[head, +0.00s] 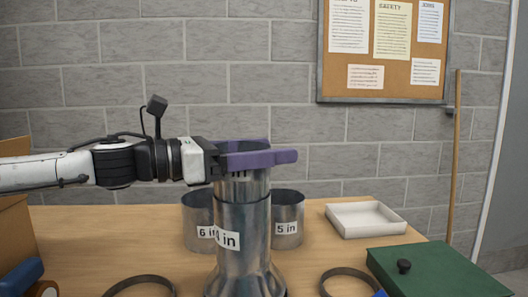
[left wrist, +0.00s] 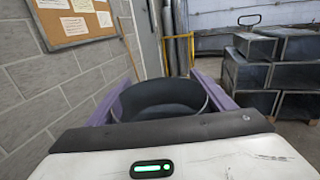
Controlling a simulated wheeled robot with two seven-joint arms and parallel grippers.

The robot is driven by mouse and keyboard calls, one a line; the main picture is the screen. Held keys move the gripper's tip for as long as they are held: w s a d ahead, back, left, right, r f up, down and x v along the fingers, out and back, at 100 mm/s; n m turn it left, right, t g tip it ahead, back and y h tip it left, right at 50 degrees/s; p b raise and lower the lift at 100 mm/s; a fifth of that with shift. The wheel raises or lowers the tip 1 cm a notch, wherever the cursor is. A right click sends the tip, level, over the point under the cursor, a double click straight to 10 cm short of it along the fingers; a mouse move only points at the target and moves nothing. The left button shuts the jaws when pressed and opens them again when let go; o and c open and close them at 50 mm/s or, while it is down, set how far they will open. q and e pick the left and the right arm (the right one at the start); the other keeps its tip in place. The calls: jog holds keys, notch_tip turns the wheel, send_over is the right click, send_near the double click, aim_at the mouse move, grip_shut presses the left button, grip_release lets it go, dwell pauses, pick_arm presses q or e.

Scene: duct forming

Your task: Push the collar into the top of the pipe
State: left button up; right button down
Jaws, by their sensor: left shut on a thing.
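A grey metal collar (head: 243,190) stands upright at the top of the metal pipe (head: 240,258), which carries a "4 in" label and flares out at its foot. The collar's lower end meets the pipe's rim; how far it sits inside cannot be told. My left gripper (head: 262,157) comes in from the left, level, with its purple fingers shut around the collar's upper part. In the left wrist view the collar's round open mouth (left wrist: 160,100) shows between the two purple fingers. My right gripper is not in view.
Metal cylinders labelled "6 in" (head: 196,218) and "5 in" (head: 287,220) stand behind the pipe. Dark rings (head: 140,280) (head: 349,271) lie at the front. A white tray (head: 401,224) and a green lidded box (head: 440,275) are at right. Grey ducts (left wrist: 298,75) are stacked beyond.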

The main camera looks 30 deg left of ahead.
pick_arm(q)
jog(key=shift+f+b, duration=0.25)
jog(key=shift+b, duration=0.45)
dwell(1.0)
jog(key=shift+f+b, duration=0.3)
jog(key=shift+b, duration=0.2)
jog(key=shift+f+b, duration=0.4)
jog(key=shift+b, duration=0.2)
dwell(0.8)
jog(key=shift+f, duration=0.15)
jog(key=shift+f+b, duration=0.75)
jog(key=shift+b, duration=0.45)
dwell(0.5)
jog(key=o, duration=1.1)
jog(key=shift+o, duration=0.2)
